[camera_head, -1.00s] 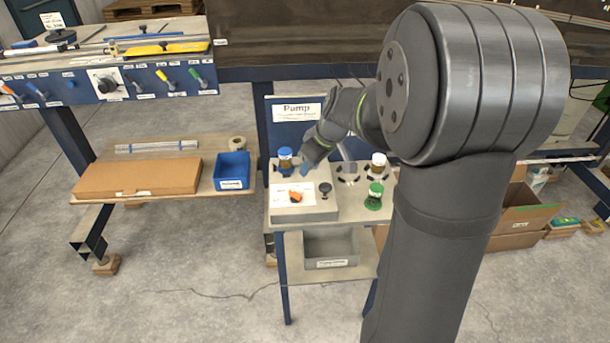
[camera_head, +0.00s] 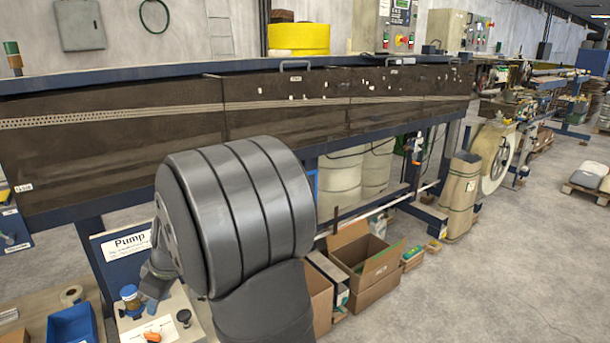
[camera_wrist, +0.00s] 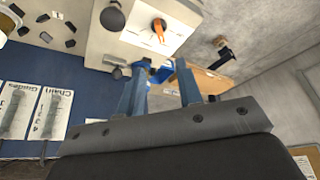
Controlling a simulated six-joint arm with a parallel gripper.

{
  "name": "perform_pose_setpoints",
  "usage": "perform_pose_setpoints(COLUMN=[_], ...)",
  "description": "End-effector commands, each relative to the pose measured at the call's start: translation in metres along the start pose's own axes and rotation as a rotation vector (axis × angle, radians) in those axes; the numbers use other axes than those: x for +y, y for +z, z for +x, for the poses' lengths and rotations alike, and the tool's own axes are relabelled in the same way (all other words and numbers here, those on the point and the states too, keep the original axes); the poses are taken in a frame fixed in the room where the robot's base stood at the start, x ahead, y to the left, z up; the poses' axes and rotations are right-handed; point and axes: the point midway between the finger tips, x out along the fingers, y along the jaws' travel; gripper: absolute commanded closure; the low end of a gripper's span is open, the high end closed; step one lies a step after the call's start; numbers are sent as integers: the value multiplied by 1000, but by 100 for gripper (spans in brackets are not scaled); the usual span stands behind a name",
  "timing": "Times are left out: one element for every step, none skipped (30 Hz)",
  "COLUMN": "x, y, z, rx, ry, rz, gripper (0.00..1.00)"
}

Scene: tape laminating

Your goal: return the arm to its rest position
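My arm fills the lower left-middle of the head view, its large grey joint in front of the pump stand (camera_head: 172,325). My wrist shows just left of that joint, close to a blue-and-white jar (camera_head: 130,297) on the stand. The fingers are hidden or too small to tell in the head view. In the wrist view, my gripper (camera_wrist: 160,68) has two blue fingers set apart, with nothing held between them. An orange switch (camera_wrist: 158,30) on a white panel lies beyond the fingers.
A blue bin (camera_head: 72,325) and a tape roll (camera_head: 71,295) sit left of the stand. The blue sign board (camera_head: 120,265) stands behind it. Open cardboard boxes (camera_head: 365,265) stand on the floor at right. Bare floor (camera_head: 500,290) lies farther right.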

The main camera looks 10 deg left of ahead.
Motion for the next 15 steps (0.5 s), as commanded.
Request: perform_pose_setpoints(x=[-1, -1, -1, -1, -1, -1, -1, -1, -1, -1, -1, -1, -1, -1, -1], y=[0, 0, 0, 0, 0, 1, 0, 0, 0, 0, 0, 0, 0, 1, 1], z=[12, 18, 26, 31, 36, 44, 49, 55, 62, 67, 73, 80, 85, 90, 96], rx=[-4, -3, -3, -2, -2, -3, -2, -3, -3, -3, -3, -2, -2, -3, -2], ry=[-4, -3, -4, -3, -4, -3, -3, -4, -3, -3, -4, -3, -3, -4, -3], rz=[0, -1, -1, 0, 0, 0, 0, -1, -1, -1, 0, 0, 0, 0, -1], gripper=[67, 67, 67, 67, 67, 67, 67, 67, 67, 67, 67, 67, 67, 67, 67])
